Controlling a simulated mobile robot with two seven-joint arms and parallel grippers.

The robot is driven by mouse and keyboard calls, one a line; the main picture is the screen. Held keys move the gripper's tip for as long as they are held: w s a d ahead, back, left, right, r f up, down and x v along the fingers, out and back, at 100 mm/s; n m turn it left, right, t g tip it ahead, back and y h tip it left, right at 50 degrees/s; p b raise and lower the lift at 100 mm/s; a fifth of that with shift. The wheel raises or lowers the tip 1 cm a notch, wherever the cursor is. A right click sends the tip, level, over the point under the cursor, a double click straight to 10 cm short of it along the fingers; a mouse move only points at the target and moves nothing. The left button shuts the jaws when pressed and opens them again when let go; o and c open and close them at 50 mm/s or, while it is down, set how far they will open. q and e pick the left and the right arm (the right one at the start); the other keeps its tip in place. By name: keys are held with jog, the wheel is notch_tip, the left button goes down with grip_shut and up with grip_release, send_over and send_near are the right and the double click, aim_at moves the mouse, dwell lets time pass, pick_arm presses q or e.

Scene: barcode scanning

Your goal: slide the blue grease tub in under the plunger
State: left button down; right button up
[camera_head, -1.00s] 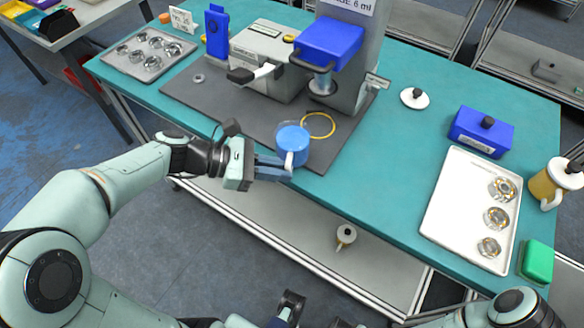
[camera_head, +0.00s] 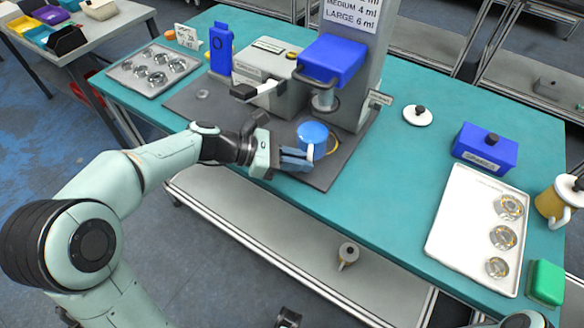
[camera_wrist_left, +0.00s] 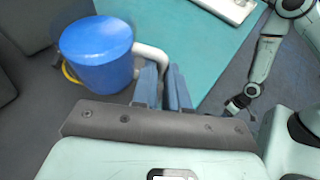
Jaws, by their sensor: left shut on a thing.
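The blue grease tub (camera_head: 312,137) is upright with a white handle, at the front of the dark mat, covering part of a yellow ring (camera_head: 332,148). My left gripper (camera_head: 303,158) is shut on the tub's handle (camera_wrist_left: 152,57). In the left wrist view the tub (camera_wrist_left: 97,55) stands left of the fingers. The plunger (camera_head: 323,98) hangs under the blue head of the grey dispenser, just behind the tub. Whether the tub touches the mat is unclear. Part of my right gripper (camera_head: 288,318) shows at the bottom edge; its finger opening is unclear.
The dispenser column (camera_head: 376,70) stands behind the tub, with a grey box machine (camera_head: 270,82) to the left. A blue stand (camera_head: 221,50) and metal tray (camera_head: 150,68) lie farther left. The teal table (camera_head: 400,190) is clear to the right, before a white tray (camera_head: 465,215).

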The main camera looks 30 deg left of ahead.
aim_at(304, 149)
pick_arm(q)
jog(key=shift+w+d, duration=0.1)
jog(key=shift+w, duration=0.4)
jog(key=shift+w+p, duration=0.3)
jog(key=shift+w, duration=0.1)
jog(key=shift+w+d+f+p, duration=0.1)
jog(key=shift+w+f+p, duration=0.15)
jog(key=shift+w, duration=0.45)
jog(key=shift+w+f+p, duration=0.15)
jog(key=shift+w+p, duration=0.2)
jog(key=shift+w, duration=0.35)
jog(key=shift+w+f+p, duration=0.1)
jog(key=shift+f+p, duration=0.05)
jog(key=shift+p, duration=0.4)
jog(key=c, duration=1.1)
grip_release()
